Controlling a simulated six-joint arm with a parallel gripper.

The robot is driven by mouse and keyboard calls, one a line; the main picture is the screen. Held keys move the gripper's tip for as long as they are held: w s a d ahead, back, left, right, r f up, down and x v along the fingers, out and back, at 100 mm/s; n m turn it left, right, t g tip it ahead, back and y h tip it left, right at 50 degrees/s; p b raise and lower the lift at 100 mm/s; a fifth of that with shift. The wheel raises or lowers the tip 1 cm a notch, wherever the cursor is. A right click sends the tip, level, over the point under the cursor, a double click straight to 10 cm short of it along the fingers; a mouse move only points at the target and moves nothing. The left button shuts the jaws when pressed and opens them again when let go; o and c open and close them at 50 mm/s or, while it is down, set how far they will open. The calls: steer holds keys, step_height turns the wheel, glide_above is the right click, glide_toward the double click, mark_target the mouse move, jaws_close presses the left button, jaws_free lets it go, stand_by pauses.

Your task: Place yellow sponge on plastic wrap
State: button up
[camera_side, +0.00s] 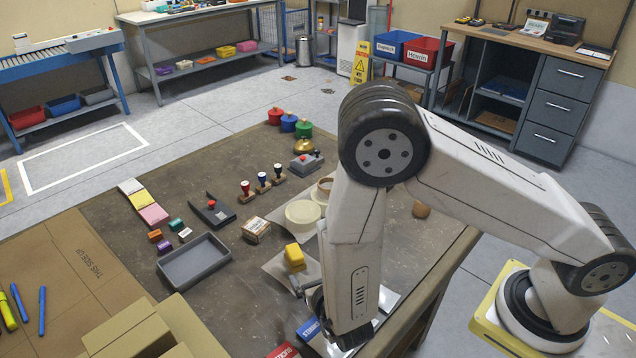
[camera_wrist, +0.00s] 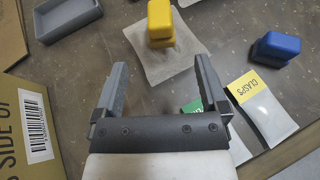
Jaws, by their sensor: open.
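The yellow sponge (camera_side: 294,254) is a small yellow block in the middle of the table in the side view. It also shows at the top of the wrist view (camera_wrist: 160,22). It appears to rest on a flat, clear-grey sheet that looks like the plastic wrap (camera_wrist: 158,66), also seen in the side view (camera_side: 276,268). My gripper (camera_wrist: 157,68) is open and empty. In the wrist view the sponge lies beyond the fingertips, roughly centred between them. In the side view my arm hides most of the gripper.
A blue block (camera_wrist: 277,47) and a pack marked CLASPS (camera_wrist: 262,105) lie right of the gripper in the wrist view. Several stamps stand farther back.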

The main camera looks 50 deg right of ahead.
stand_by(0.3)
steer(key=s+d+r+m+g+h, duration=0.2)
steer(key=s+d+r+m+g, duration=0.15)
steer(key=d+m+g, duration=0.35)
steer(key=s+d+r+m+g+h, duration=0.1)
steer(key=s+d+r+m+g, duration=0.25)
steer(key=d+m, duration=0.35)
step_height(320, 180, up, 6)
steer(key=s+a+m+y, duration=0.1)
steer(key=m+y, duration=0.7)
steer(key=m, duration=0.9)
steer(key=shift+a+r, duration=0.2)
steer(key=shift+a, duration=0.05)
